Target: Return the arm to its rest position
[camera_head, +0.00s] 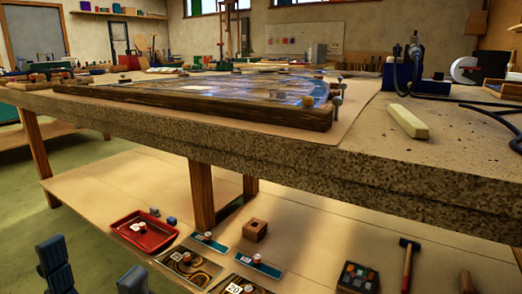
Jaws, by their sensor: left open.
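My left gripper (92,258) shows at the bottom left, with two dark grey-blue fingers pointing up into the picture. The fingers are wide apart with nothing seen between them. The rest of my left arm is below the picture. The fingers appear in front of the lower shelf, to the left of the red tray. My right gripper is not in view. The leaded panel (225,88) lies in a wooden frame on the workbench, well above and right of the left gripper in the picture.
The workbench (440,175) has a thick, speckled front edge. A pale bar (408,121) and a soldering iron stand (432,86) with a dark cable are on top. The shelf below holds a red tray (158,241), a wooden block (255,229), a hammer (408,262) and a sample box (357,277).

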